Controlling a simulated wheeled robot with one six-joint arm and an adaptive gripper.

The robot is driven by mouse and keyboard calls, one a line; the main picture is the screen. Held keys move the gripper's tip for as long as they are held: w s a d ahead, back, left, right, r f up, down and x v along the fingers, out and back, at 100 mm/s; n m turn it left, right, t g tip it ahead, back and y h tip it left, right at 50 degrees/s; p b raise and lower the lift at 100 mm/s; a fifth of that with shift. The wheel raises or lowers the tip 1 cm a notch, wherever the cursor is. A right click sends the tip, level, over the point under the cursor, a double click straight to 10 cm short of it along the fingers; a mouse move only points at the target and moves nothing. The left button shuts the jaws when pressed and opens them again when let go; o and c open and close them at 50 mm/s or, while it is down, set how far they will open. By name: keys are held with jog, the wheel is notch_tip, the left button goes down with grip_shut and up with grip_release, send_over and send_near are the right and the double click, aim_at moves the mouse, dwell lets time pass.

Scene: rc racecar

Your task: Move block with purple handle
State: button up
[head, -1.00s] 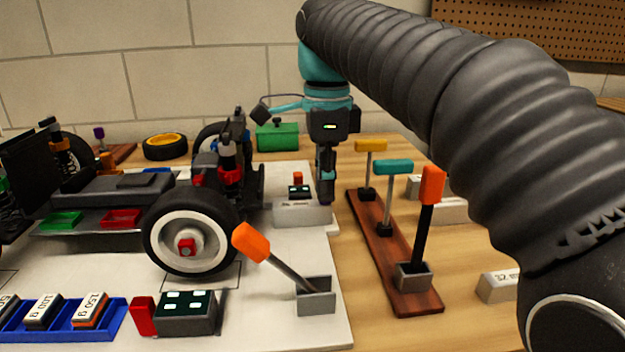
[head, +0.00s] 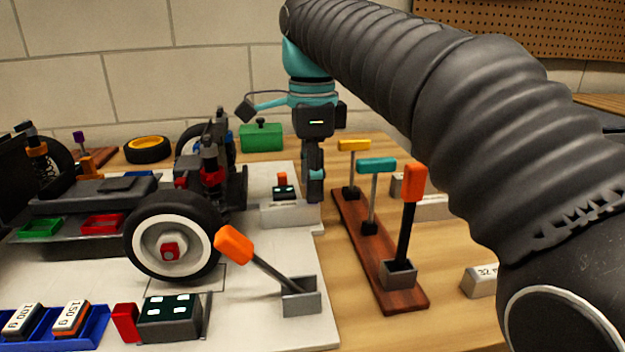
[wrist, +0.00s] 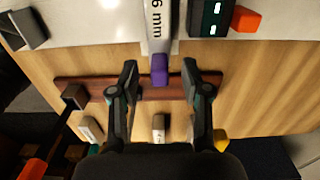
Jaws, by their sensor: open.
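The block with the purple handle shows in the wrist view as a pale grey block (wrist: 158,22) marked "6 mm", with its purple handle (wrist: 160,69) pointing towards my gripper. My gripper (wrist: 160,82) is open, with one finger on each side of the handle's line and the handle's end near the gap between the fingertips. I cannot tell whether they touch. In the head view the grey block (head: 287,214) lies at the white board's right edge. My gripper (head: 314,190) points down at its right end, and the purple handle is not clearly visible there.
A wooden rack (head: 380,260) with yellow, teal and orange-handled tools stands close right of my gripper. A dark box with an orange knob (head: 283,188) is beside the block. The car chassis wheel (head: 172,236) and an orange-handled tool (head: 234,245) stand left and in front.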

notch_tip(320, 180, up, 6)
jog(key=shift+r, duration=0.5)
